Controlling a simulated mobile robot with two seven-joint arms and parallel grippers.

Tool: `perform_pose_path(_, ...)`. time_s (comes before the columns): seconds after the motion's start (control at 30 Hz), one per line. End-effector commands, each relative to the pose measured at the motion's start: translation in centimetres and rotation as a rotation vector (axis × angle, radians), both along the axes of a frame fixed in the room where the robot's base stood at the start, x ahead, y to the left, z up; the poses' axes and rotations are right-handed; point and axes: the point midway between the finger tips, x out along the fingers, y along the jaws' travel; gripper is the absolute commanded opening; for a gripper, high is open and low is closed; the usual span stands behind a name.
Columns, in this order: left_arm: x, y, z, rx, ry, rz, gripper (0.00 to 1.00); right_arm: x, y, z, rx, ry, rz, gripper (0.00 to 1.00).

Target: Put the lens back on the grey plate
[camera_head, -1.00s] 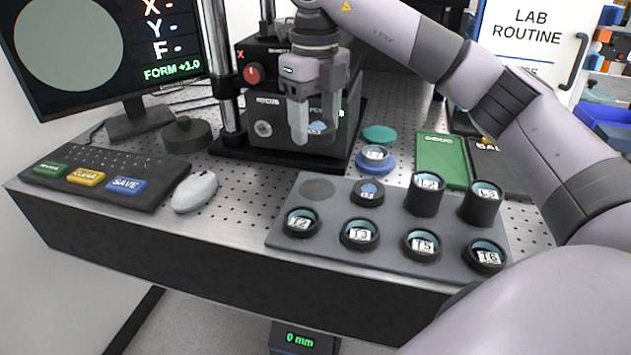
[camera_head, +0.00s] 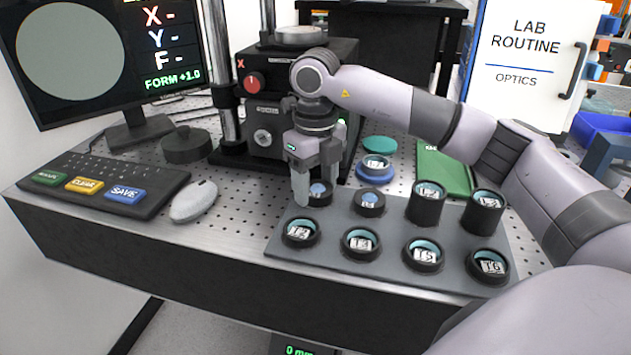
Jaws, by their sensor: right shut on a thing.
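The lens (camera_head: 319,195), a small black ring with a blue centre, is between the fingers of my right gripper (camera_head: 314,185), which is shut on it. It is at the back left corner of the grey plate (camera_head: 335,254), over the round dark spot. I cannot tell whether it touches the plate. A similar small lens (camera_head: 370,203) sits just right of it. Other labelled ringed optics, T2 (camera_head: 301,232), T5 (camera_head: 424,255) and T6 (camera_head: 488,265) among them, stand on the plate. My left gripper is not in view.
The black instrument (camera_head: 290,95) with a red knob stands behind my gripper. A blue-rimmed piece (camera_head: 376,168) and a green book (camera_head: 444,172) lie behind the plate. A mouse (camera_head: 193,202) and keyboard (camera_head: 95,180) are left; perforated table is bare between mouse and plate.

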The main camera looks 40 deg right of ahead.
Motion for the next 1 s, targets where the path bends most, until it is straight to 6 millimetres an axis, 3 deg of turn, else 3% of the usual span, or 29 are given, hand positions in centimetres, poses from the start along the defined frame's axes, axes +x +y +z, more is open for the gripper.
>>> perform_pose_path(0.1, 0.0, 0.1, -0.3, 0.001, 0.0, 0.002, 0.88, 0.0, 0.0, -0.4, 0.0, 0.0, 0.0, 0.26)
perform_pose_path(0.13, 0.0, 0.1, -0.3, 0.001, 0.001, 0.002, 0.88, 0.0, 0.0, -0.4, 0.0, 0.0, 0.0, 0.61)
perform_pose_path(0.2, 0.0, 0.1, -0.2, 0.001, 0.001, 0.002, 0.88, 0.0, 0.0, -0.3, 0.0, 0.0, 0.0, 0.83)
perform_pose_path(0.47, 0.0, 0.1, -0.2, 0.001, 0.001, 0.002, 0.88, 0.0, 0.0, -0.3, 0.0, 0.0, 0.0, 0.83)
perform_pose_path(0.63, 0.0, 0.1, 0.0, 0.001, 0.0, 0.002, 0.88, 0.1, 0.0, 0.7, 0.0, -0.002, 0.0, 0.83)
perform_pose_path(1.0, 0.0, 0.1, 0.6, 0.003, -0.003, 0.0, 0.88, 0.1, 0.0, 8.7, 0.001, -0.004, 0.0, 0.83)
